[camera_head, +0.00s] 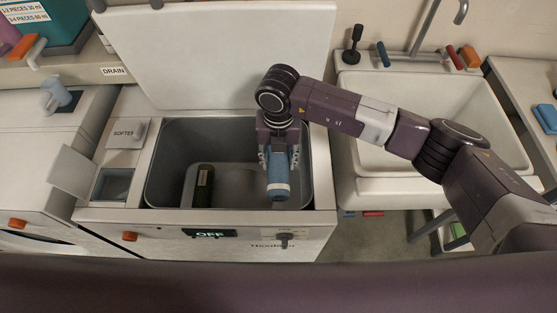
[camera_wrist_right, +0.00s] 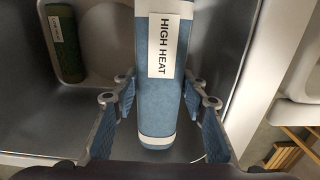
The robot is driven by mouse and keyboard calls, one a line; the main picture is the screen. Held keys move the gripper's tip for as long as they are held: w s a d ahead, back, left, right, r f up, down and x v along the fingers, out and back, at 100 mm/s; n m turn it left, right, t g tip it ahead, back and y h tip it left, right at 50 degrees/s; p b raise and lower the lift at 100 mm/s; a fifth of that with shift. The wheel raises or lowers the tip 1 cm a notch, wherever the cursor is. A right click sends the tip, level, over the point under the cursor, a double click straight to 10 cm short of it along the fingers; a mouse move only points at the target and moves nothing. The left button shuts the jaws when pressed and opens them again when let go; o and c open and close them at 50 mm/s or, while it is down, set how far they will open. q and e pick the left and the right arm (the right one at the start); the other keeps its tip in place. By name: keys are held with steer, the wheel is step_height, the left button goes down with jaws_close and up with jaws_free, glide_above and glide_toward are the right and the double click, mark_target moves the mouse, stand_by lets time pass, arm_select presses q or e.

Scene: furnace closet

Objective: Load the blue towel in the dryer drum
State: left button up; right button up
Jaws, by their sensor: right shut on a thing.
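My right gripper (camera_head: 279,160) is shut on the rolled blue towel (camera_head: 278,187), its fingers on either side. The towel has white bands, and in the right wrist view it (camera_wrist_right: 160,108) bears a white "HIGH HEAT" label. Gripper and towel are over or within the open grey tub (camera_head: 165,165) of the middle, top-opening machine; I cannot tell how deep. A dark green roll (camera_head: 203,187) lies in the tub, left of the towel. The left machine (camera_head: 35,135) shows part of a dark front opening or door at the picture's edge; no drum interior shows. My left gripper is not in view.
The raised white lid (camera_head: 215,55) stands behind the tub. A softener compartment (camera_head: 113,184) is open at its left. The front panel has an "OFF" display (camera_head: 209,233) and a knob (camera_head: 285,240). A sink (camera_head: 440,125) with a tap stands to the right.

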mark_target(279, 158)
steer(key=shift+r+p, duration=1.1)
steer(key=shift+r, duration=0.95)
steer(key=shift+r+p, duration=0.75)
steer(key=shift+r, duration=1.2)
step_height(279, 158, up, 4)
steer(key=shift+p, duration=1.1)
